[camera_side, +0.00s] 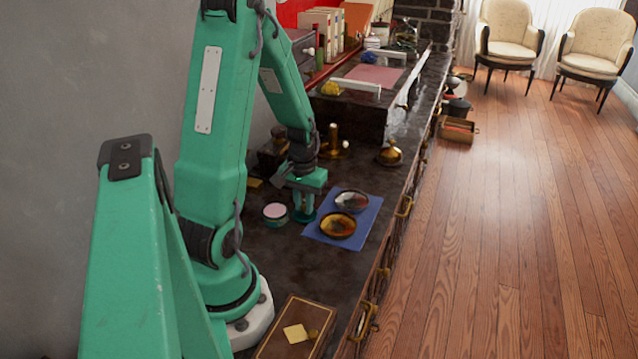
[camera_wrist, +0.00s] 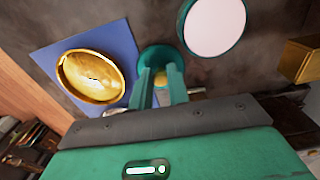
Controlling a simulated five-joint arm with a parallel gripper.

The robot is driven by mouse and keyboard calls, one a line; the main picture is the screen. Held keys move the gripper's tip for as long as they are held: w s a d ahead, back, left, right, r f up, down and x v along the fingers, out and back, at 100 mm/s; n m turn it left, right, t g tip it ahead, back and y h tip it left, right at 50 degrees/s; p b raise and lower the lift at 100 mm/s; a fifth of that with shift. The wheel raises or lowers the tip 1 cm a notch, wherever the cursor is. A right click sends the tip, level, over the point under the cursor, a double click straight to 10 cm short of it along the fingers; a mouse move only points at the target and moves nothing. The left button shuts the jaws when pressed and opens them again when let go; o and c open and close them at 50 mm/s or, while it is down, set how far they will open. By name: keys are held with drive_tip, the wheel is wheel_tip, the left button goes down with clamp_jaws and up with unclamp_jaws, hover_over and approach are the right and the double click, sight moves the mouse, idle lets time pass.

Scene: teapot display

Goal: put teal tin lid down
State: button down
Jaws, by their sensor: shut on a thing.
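My gripper (camera_side: 304,196) points down over the dark counter, shut on the teal tin lid (camera_side: 304,216). In the wrist view the fingers (camera_wrist: 161,84) close on the middle of the round lid (camera_wrist: 153,53). The lid is level and low, beside the left edge of the blue mat; I cannot tell whether it touches the counter. The teal tin (camera_side: 275,211) stands open to the left of the lid, showing a pale pink inside. The tin also shows at the top of the wrist view (camera_wrist: 214,26), apart from the lid.
Brass pieces, including a domed one (camera_side: 390,154), stand behind. A brown box (camera_side: 290,336) lies at the front. Bare counter lies in front of the tin.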

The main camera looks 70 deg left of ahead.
sight(303, 206)
drive_tip(key=shift+f, duration=0.2)
drive_tip(key=c, duration=1.3)
unclamp_jaws()
drive_tip(key=shift+c, duration=0.2)
drive_tip(key=shift+r, duration=0.15)
wheel_tip(303, 206, up, 12)
drive_tip(key=d+r+m+t, duration=0.2)
drive_tip(key=d+r+m, duration=0.2)
drive_tip(key=d, duration=0.7)
drive_tip(key=s+d+r+m+t, duration=0.1)
drive_tip(key=d+r+m+t, duration=0.2)
drive_tip(key=d+r, duration=0.4)
drive_tip(key=shift+d+m, duration=0.8)
drive_tip(key=shift+d, duration=1.45)
